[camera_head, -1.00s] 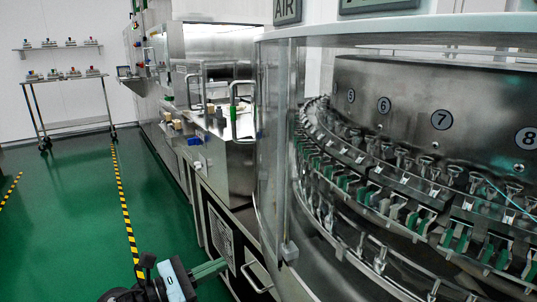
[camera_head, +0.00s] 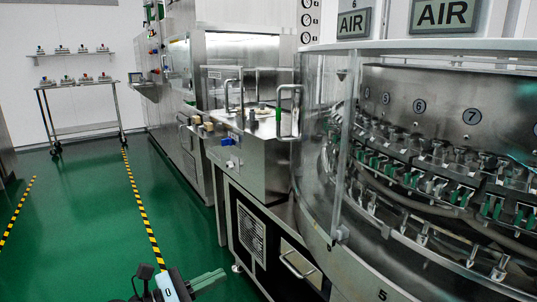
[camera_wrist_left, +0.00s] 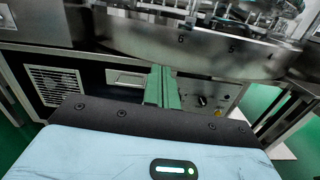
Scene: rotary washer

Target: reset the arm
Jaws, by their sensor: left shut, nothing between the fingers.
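My left gripper (camera_head: 208,280) shows at the bottom of the head view, with green fingers closed together and nothing between them. It is in front of the metal cabinet, over the green floor side. In the left wrist view the green fingers (camera_wrist_left: 160,88) point away from my pale blue wrist housing, toward the lower front of the rotary washer (camera_wrist_left: 205,45). The washer (camera_head: 425,130) fills the right of the head view, with numbered stations behind a clear guard. My right gripper is in neither view.
A metal cabinet with a handle (camera_head: 298,265) stands just right of my left gripper. A bench with small blocks (camera_head: 240,150) joins it farther back. A cart (camera_head: 85,128) stands by the far wall. The green floor (camera_head: 85,215) at left is clear, with striped tape lines.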

